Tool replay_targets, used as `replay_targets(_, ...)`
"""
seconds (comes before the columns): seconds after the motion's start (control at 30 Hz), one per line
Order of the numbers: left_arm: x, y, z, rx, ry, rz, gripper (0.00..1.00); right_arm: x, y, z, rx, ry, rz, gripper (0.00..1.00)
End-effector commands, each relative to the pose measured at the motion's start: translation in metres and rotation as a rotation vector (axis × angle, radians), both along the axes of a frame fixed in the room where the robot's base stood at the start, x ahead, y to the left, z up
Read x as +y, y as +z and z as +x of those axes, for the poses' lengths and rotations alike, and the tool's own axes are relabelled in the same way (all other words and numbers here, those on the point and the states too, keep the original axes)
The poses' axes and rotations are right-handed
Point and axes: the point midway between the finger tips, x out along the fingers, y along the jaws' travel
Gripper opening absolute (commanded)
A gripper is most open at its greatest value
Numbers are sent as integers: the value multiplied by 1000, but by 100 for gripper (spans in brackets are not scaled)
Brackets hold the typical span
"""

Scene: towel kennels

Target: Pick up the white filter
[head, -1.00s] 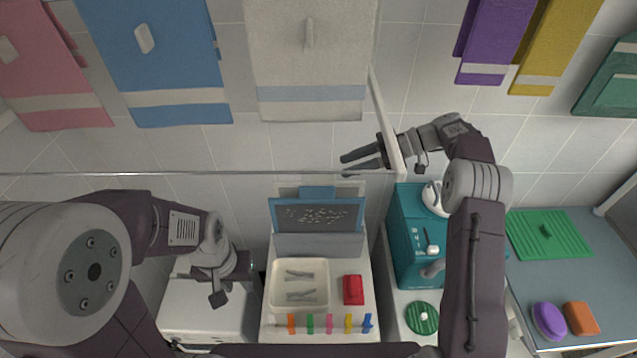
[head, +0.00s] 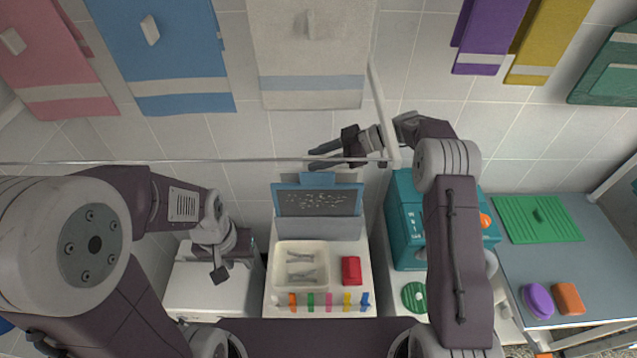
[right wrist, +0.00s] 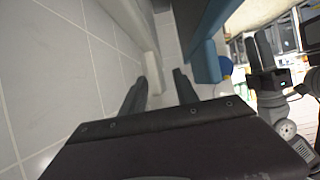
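I cannot pick out a white filter for certain in either view. My right gripper (head: 312,158) is in the air at the upper middle of the head view, below the hanging white towel. Its two fingers are apart with nothing between them, and the right wrist view shows the same open fingers (right wrist: 160,88). My left gripper (head: 219,273) is low at the left, over a white surface; its fingers do not show clearly. The teal machine (head: 405,225) stands right of centre, partly hidden by my right arm.
A white tray (head: 277,262), red block (head: 351,270), coloured pegs and dark board (head: 318,200) are at centre. A green mat (head: 538,220) lies right.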

Motion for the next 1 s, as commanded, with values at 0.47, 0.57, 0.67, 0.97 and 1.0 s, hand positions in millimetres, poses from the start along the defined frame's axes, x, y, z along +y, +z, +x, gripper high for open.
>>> replay_targets(0.47,0,-1,0,0,0,0,31,0,0,0,0,-1,0,0)
replay_targets(0.57,0,-1,0,0,0,0,31,-1,0,0,0,-1,0,0)
replay_targets(0.67,0,-1,0,0,0,0,31,-1,0,0,0,-1,-1,0)
replay_targets(0.97,0,-1,0,0,0,0,31,0,0,0,0,-1,0,0)
replay_targets(1.0,0,-1,0,0,0,0,31,-1,0,0,0,-1,0,0)
